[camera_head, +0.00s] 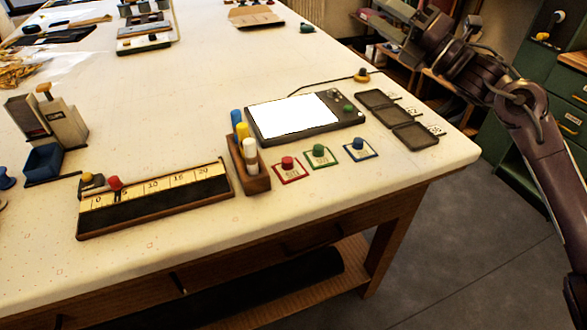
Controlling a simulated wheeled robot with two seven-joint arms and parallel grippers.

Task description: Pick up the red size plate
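The red size plate (291,175) is a small pale square card with a red border and a red knob, lying flat on the table. It is left of a matching green plate (321,161) and a blue plate (361,155). My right arm comes in from the right, and its gripper (385,22) is at the top, well beyond the plates and apart from them. Whether its fingers are open is not clear. My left gripper is not in view.
A wooden holder (258,183) with coloured pegs stands just left of the red plate. A white-screened tablet (334,129) lies behind, and dark trays (413,135) lie to the right. A numbered ruler block (157,208) is at left. The table's front edge is near the plates.

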